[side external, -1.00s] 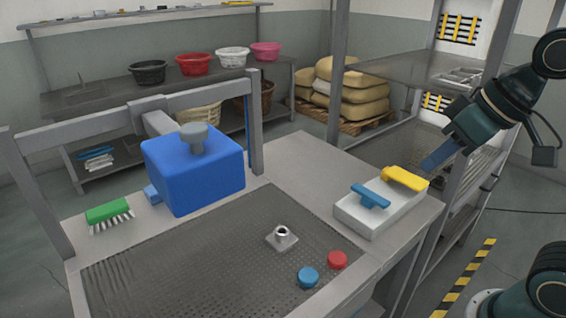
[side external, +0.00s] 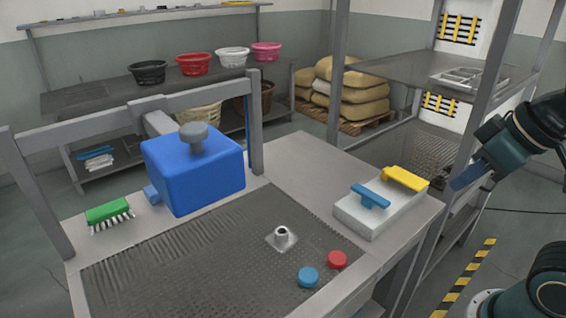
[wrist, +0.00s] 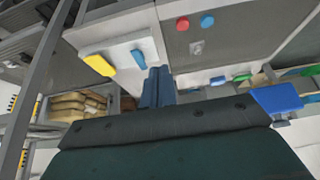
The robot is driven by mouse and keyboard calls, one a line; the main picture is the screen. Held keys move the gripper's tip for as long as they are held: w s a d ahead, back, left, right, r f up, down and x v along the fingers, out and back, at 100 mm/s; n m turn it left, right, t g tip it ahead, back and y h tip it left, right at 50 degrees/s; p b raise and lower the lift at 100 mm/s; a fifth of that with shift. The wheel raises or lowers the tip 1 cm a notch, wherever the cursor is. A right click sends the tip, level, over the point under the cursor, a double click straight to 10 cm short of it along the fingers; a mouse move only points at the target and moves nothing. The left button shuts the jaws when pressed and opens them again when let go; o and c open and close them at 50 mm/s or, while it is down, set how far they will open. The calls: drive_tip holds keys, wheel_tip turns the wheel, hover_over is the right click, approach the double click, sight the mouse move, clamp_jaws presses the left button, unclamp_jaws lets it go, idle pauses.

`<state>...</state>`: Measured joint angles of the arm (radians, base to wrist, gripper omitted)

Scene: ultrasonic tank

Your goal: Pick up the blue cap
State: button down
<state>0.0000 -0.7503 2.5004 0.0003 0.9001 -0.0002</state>
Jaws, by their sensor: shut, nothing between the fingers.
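The blue cap (side external: 308,277) is a small round disc lying on the perforated work surface near its front edge. It also shows in the wrist view (wrist: 207,22), beside the red cap (wrist: 183,24). My gripper (side external: 455,187) is at the right of the side view, out past the table's right edge and well apart from the cap. Its blue fingers (wrist: 158,72) are together and empty in the wrist view.
The red cap (side external: 337,260) lies just right of the blue cap. A metal fitting (side external: 282,237) stands behind them. A white block (side external: 350,217) with blue and yellow handles sits at the table's right. A blue box (side external: 195,172) and green brush (side external: 108,212) are further left.

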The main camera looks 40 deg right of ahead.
drive_tip(key=c, duration=2.1)
unclamp_jaws()
drive_tip(key=o, duration=1)
drive_tip(key=shift+w, duration=0.15)
drive_tip(key=m+g, duration=0.6)
drive_tip(key=m, duration=0.3)
hover_over(308, 274)
wheel_tip(308, 274, down, 12)
drive_tip(key=f, duration=0.1)
drive_tip(key=shift+r, duration=0.25)
drive_tip(key=shift+f, duration=0.1)
drive_tip(key=shift+f, duration=4.2)
